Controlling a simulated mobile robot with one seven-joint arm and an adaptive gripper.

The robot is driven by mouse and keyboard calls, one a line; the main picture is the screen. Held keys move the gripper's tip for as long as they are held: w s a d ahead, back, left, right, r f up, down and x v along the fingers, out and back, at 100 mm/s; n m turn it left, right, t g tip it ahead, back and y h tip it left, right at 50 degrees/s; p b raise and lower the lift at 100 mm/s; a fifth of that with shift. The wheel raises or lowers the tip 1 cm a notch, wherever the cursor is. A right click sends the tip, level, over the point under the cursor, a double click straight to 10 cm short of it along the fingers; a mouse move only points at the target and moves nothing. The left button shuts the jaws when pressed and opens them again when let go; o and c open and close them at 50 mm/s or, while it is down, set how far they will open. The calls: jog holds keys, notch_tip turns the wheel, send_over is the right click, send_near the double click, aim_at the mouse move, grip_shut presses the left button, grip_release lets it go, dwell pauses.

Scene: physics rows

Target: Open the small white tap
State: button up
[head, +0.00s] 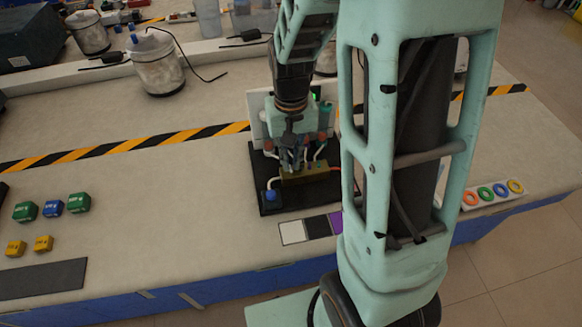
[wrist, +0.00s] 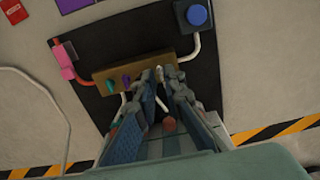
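A brass block (head: 310,172) stands on a black base board (head: 284,204) on the bench. In the wrist view the brass block (wrist: 112,75) carries a teal tap (wrist: 110,86), a purple tap (wrist: 126,79) and a small white tap (wrist: 160,74) in a row. My gripper (head: 292,165) reaches down over the block. In the wrist view my gripper (wrist: 160,76) has its fingertips apart, one on each side of the white tap. A narrow gap seems to show around the tap; contact is hard to judge.
A blue round button (wrist: 197,15) sits near the block, with white pipes around it. A pink fitting (wrist: 65,60) is at the block's other end. Coloured cubes (head: 52,207) lie at left, coloured rings (head: 486,193) at right. A white canister (head: 157,65) stands behind.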

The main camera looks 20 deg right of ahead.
jog(key=shift+r, duration=0.25)
dwell(0.3)
jog(key=shift+c, duration=0.2)
grip_shut()
jog(key=n, duration=0.5)
jog(key=shift+n, duration=1)
